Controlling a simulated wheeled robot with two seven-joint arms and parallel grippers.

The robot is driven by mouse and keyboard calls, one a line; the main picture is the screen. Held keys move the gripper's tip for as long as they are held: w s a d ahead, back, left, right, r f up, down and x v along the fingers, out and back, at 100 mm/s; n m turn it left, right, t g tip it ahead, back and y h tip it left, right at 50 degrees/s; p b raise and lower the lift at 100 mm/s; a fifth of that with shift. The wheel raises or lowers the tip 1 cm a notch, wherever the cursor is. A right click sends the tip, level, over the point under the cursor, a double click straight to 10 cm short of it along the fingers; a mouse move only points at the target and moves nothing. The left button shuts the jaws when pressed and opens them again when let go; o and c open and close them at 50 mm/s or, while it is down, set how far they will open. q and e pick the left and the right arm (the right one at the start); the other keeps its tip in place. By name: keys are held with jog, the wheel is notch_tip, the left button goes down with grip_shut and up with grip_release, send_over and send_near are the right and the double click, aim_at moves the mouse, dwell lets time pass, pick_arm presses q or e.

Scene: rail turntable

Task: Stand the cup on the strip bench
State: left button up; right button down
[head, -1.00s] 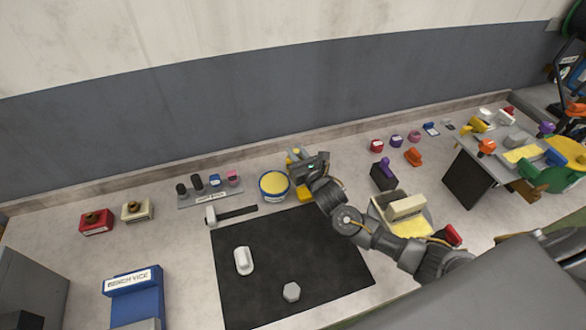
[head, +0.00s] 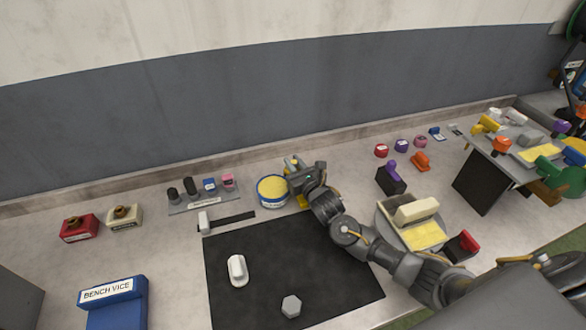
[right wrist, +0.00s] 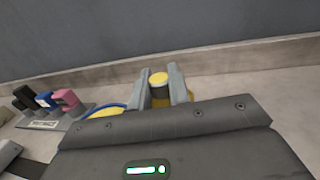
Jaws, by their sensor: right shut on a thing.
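My right gripper (head: 296,170) is shut on a yellow thing with a round top. In the right wrist view this yellow thing (right wrist: 158,78) stands between the two fingers; most of it is hidden, so I cannot tell for sure that it is the cup. The gripper is over the back of the worktop, just right of a blue round tub (head: 262,200) with yellow contents. A raised bench (head: 484,178) with a dark front stands at the right, with several coloured things on it; I read no name on it. My left gripper is not in view.
A black mat (head: 255,300) bears a white block (head: 237,270) and a grey hexagonal piece (head: 291,306). A grey rack (head: 205,203) with small items stands left of the tub. A round tray (head: 436,243) and a dark block (head: 391,181) lie between gripper and raised bench.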

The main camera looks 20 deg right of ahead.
jog(key=c, duration=1.3)
grip_release()
jog(key=shift+s+r+p, duration=0.2)
jog(key=shift+s+p, duration=0.05)
jog(key=shift+p, duration=0.05)
jog(key=s+p, duration=0.2)
jog(key=s, duration=0.1)
jog(key=s+p, duration=0.2)
jog(key=s, duration=0.2)
jog(key=s+d+p, duration=0.1)
jog(key=s+p, duration=0.1)
jog(key=s, duration=0.1)
jog(key=shift+s+d, duration=0.1)
jog(key=shift+s, duration=0.15)
jog(key=shift+s+f+p, duration=0.1)
jog(key=shift+s+p, duration=0.2)
jog(key=shift+s, duration=0.2)
